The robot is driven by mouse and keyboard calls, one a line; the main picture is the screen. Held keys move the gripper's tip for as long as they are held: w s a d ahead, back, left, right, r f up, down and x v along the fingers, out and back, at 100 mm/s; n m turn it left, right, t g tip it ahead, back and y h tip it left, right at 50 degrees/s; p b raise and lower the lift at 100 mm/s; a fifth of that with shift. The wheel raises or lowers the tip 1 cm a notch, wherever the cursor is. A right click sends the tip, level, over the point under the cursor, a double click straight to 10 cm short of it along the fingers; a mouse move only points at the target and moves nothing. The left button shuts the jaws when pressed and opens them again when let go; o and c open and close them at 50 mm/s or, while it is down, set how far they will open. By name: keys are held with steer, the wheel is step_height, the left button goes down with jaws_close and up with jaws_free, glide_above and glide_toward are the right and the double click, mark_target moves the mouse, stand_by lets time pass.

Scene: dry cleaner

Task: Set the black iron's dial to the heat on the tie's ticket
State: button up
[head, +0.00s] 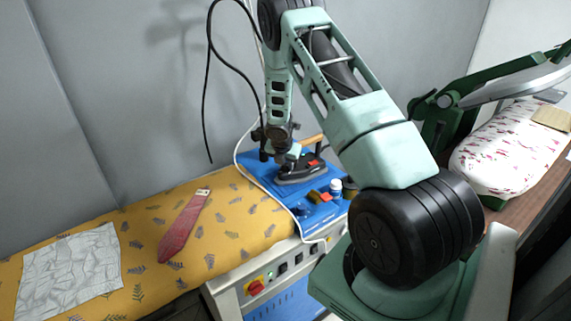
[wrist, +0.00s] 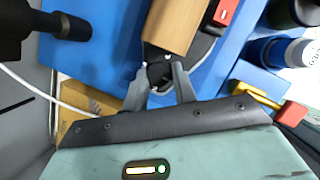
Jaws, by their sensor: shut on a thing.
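The black iron (head: 300,174) stands on a blue mat at the back of the board. Its wooden handle (wrist: 174,25) shows in the wrist view. My gripper (head: 288,160) is down at the iron. In the wrist view its fingers (wrist: 163,72) are shut around a small dark part just below the handle, apparently the dial, whose marks are mostly hidden or too small to read. The red tie (head: 184,228) lies on the yellow patterned board cover at left. A pale ticket (head: 203,192) is at its narrow end; its print is too small to read.
A white bottle (head: 335,187) and small orange and brown items (head: 324,197) stand close to the iron on the blue mat (head: 258,170). A crumpled grey cloth (head: 72,274) lies far left. A padded press (head: 513,150) is at right. A cable hangs behind my arm.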

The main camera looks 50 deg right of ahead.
steer(key=shift+r+m, duration=0.1)
steer(key=shift+m, duration=0.2)
steer(key=m, duration=0.1)
steer(key=m+g+p, duration=0.1)
steer(key=m, duration=0.1)
steer(key=shift+w+m+h, duration=0.2)
steer(key=shift+m+h, duration=0.1)
steer(key=m+g, duration=0.1)
steer(key=m, duration=0.1)
steer(key=m+g+b, duration=0.1)
steer(key=m, duration=0.2)
steer(key=shift+w+f+g+b, duration=0.2)
steer(key=shift+g+b, duration=0.1)
steer(key=m+g+b, duration=0.1)
steer(key=m, duration=0.2)
steer(key=m+y+b, duration=0.1)
steer(key=m, duration=0.1)
steer(key=shift+w+d+m+g+y+b, duration=0.15)
steer(key=shift+m+g+y+b, duration=0.15)
steer(key=shift+m+g+b, duration=0.1)
steer(key=m+b, duration=0.1)
steer(key=m, duration=0.1)
steer(key=m+g+y+b, duration=0.1)
steer(key=m, duration=0.2)
steer(key=shift+d+r+y, duration=0.1)
steer(key=shift+r+y, duration=0.05)
steer(key=shift+y, duration=0.15)
steer(key=o, duration=1)
